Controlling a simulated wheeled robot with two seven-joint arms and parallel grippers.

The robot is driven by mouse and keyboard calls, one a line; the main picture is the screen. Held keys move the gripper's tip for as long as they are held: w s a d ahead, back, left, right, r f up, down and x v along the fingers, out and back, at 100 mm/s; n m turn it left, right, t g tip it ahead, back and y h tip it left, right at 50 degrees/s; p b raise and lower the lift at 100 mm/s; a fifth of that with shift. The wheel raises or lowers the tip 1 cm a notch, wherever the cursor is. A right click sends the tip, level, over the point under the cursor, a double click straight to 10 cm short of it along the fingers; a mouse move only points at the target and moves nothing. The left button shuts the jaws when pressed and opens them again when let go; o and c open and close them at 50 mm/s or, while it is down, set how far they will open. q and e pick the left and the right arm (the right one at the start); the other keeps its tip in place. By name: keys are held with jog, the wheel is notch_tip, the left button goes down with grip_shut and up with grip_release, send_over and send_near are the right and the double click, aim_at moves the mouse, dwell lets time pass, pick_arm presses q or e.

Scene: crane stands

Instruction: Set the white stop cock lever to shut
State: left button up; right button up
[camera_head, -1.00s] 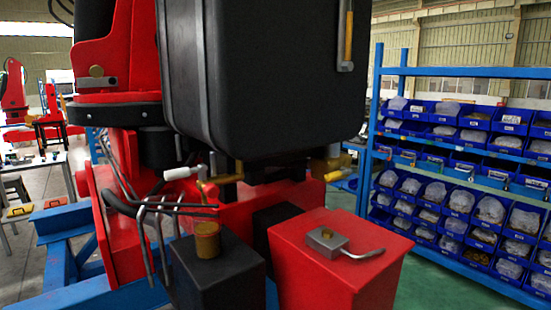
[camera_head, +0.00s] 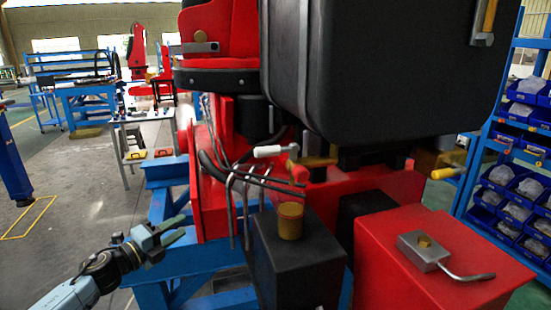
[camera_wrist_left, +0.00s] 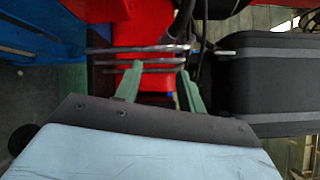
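The white stop cock lever (camera_head: 272,151) sits under the black tank (camera_head: 400,70), on a brass fitting. It points left and lies nearly level in the head view. My left gripper (camera_head: 184,227) is in the lower left of the head view, left of and below the lever and apart from it. Its two green fingers are spread and empty. In the left wrist view the open fingers (camera_wrist_left: 159,68) face grey bent pipes (camera_wrist_left: 140,55). A small pale bar (camera_wrist_left: 224,52) shows beside the tank there; I cannot tell if it is the lever. My right gripper is not in view.
Grey bent pipes (camera_head: 232,205) stand between my left gripper and the lever. A black box with a brass cap (camera_head: 291,220) and a red box (camera_head: 400,275) stand in front. A yellow-handled lever (camera_head: 443,173) is at right. Open floor (camera_head: 70,215) lies left.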

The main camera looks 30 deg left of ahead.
pick_arm(q)
jog(key=d+r+m+g+h, duration=0.1)
jog(key=d+r+m+h, duration=0.25)
jog(key=r+m, duration=0.4)
jog(key=d+r+m+h, duration=0.3)
jog(key=d+r+m, duration=0.15)
jog(key=r, duration=0.55)
jog(key=m+g+h, duration=0.4)
jog(key=m, duration=0.4)
send_near(266, 149)
jog(key=shift+w+a+f+p+x, duration=0.1)
jog(key=shift+p+x, duration=0.3)
jog(key=shift+x, duration=1.15)
jog(key=shift+w+a+f+p+x, duration=0.1)
jog(key=shift+p+x, duration=0.25)
jog(key=shift+x, duration=1.15)
jog(key=shift+f+p+x, duration=0.1)
jog(key=shift+p+x, duration=0.3)
jog(key=shift+x, duration=1.15)
jog(key=shift+w+d+r+t+y+p, duration=0.2)
jog(key=shift+w+t+y+p, duration=0.15)
jog(key=shift+p, duration=0.2)
jog(key=shift+w+d+f+p, duration=0.25)
jog(key=shift+w+d+p, duration=0.4)
jog(key=shift+w, duration=0.05)
jog(key=shift+c, duration=0.3)
grip_shut()
